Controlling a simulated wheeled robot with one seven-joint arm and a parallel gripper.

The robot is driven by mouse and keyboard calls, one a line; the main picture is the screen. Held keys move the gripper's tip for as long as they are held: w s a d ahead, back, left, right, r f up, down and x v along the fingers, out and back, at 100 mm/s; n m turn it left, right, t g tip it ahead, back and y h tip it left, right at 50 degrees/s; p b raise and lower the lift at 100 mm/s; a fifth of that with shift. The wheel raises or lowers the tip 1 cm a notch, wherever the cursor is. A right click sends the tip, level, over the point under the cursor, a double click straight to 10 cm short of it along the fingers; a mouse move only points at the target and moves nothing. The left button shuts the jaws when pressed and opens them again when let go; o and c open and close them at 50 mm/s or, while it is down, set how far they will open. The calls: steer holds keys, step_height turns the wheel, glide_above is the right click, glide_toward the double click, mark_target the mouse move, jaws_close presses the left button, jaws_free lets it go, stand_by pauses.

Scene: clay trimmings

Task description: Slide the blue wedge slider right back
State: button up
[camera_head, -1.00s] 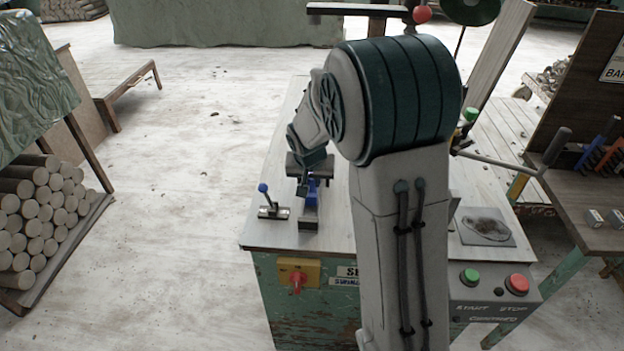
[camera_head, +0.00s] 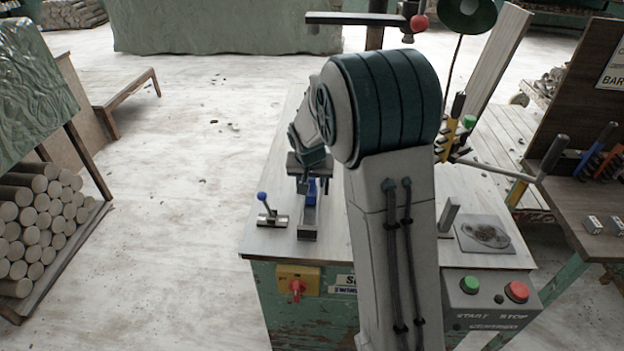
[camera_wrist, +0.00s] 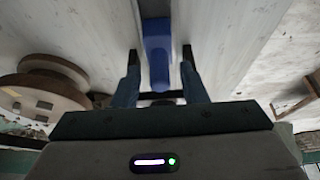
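The blue wedge slider (camera_head: 311,192) sits on a narrow grey rail (camera_head: 308,222) on the bench top. In the wrist view the slider (camera_wrist: 157,52) stands between my two fingers. My gripper (camera_wrist: 160,58) is open, with a visible gap on each side of the slider. In the head view my gripper (camera_head: 309,172) is low over the rail at the slider, and my wrist hides part of it. The contact between fingers and slider is too small to tell in the head view.
A blue-knobbed lever (camera_head: 268,212) stands left of the rail. A red switch on a yellow box (camera_head: 297,284) is on the bench front. A control box with green and red buttons (camera_head: 490,300) is at right. The bench top left of my arm is mostly clear.

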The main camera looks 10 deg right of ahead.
steer(key=shift+r, duration=0.1)
steer(key=v, duration=1.3)
steer(key=shift+r, duration=0.3)
steer(key=shift+s, duration=0.15)
steer(key=s+n+g+y+p, duration=0.1)
steer(key=s+n+p, duration=0.2)
steer(key=s, duration=2.2)
steer(key=shift+d+r+g, duration=0.25)
steer(key=shift+d+g, duration=0.05)
